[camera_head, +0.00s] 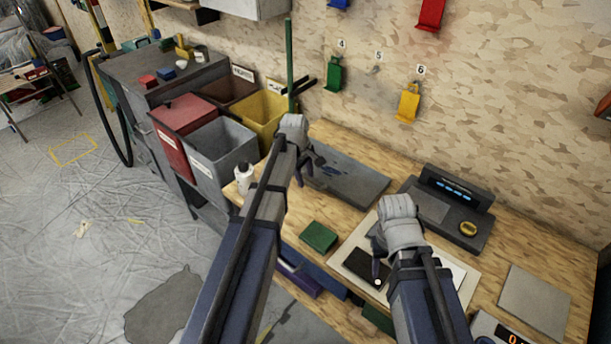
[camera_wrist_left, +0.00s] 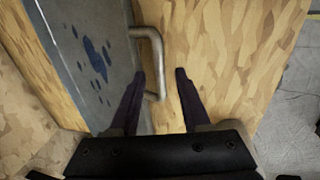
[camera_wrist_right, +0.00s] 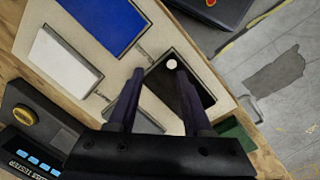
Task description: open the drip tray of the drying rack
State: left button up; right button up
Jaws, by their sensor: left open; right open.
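A flat dark grey panel with blue wet-looking spots (camera_head: 347,184), seemingly the rack's drip tray, lies on the bench against the wall. In the left wrist view the grey spotted panel (camera_wrist_left: 88,45) has a bent metal handle (camera_wrist_left: 152,50) on its edge. My left gripper (camera_head: 309,172) is at the panel's near left end. Its open fingers (camera_wrist_left: 160,75) have the handle's bar between them, nearer the left finger; contact cannot be told. My right gripper (camera_head: 378,264) is open and empty above a black block with a white dot (camera_wrist_right: 180,80).
A pale board (camera_head: 345,246) holds the black block. A dark device with a lit display (camera_head: 452,190) is at the back right. Grey, red and yellow bins (camera_head: 222,150) stand left.

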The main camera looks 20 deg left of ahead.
pick_arm(q)
notch_tip(320, 180, up, 7)
jog(key=s+p, duration=0.1)
jog(key=p, duration=0.5)
jog(key=shift+s+a, duration=0.15)
jog(key=shift+a, duration=0.1)
jog(key=shift+f, duration=0.15)
jog(key=s+d+m+g+y, duration=0.1)
jog(key=s+d+m, duration=0.7)
jog(key=s, duration=0.3)
jog(key=s+d+m+g+y, duration=0.1)
jog(key=s+d+m, duration=0.8)
jog(key=s, duration=0.3)
jog(key=shift+f, duration=0.15)
jog(key=shift+s, duration=0.1)
